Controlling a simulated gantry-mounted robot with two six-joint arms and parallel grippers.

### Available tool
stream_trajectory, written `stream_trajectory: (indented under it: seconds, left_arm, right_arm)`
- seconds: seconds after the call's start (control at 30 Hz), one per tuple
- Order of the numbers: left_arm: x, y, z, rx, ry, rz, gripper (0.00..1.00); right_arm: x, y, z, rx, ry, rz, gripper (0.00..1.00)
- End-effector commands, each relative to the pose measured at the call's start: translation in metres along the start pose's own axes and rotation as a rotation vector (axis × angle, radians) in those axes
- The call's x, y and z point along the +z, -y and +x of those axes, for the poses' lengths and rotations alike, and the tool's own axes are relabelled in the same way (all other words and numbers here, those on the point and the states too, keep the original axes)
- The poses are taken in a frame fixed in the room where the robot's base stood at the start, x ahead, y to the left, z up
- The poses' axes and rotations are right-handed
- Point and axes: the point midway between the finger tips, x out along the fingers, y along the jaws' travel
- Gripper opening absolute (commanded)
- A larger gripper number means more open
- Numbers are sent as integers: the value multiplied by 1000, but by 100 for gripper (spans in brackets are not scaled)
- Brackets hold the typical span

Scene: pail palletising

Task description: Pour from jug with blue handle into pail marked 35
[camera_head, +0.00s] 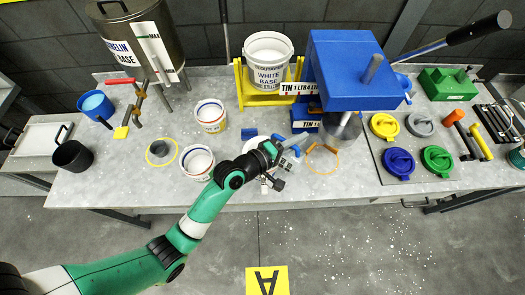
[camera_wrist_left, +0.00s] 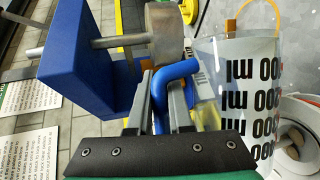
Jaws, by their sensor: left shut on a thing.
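My left gripper (camera_head: 283,151) is shut on the blue handle (camera_wrist_left: 180,70) of a clear jug. The jug (camera_wrist_left: 235,70) fills the right of the left wrist view, with black "ml" markings and a little yellowish content low on its near side. In the head view the gripper mostly hides the jug. White pails stand on the bench: one with a blue rim band (camera_head: 210,115), another in front of it (camera_head: 197,161). A further one (camera_wrist_left: 302,125) shows at the right edge of the left wrist view. I cannot read 35 on any of them.
A blue press (camera_head: 345,68) stands behind the gripper. A yellow stand holds a white base pail (camera_head: 268,50). Coloured lids (camera_head: 398,163) lie to the right, a black cup (camera_head: 72,156) and blue cup (camera_head: 96,104) to the left. An orange-edged clear thing (camera_head: 322,160) is beside the gripper.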

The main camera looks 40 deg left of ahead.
Motion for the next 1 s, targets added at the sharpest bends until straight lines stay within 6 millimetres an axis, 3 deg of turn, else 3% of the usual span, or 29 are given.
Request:
stream_trajectory:
  seconds: [1.0]
  left_arm:
    - [-14,-9,-8,45,22,-107,0]
  right_arm:
    - [3,0,-4,0,0,0,100]
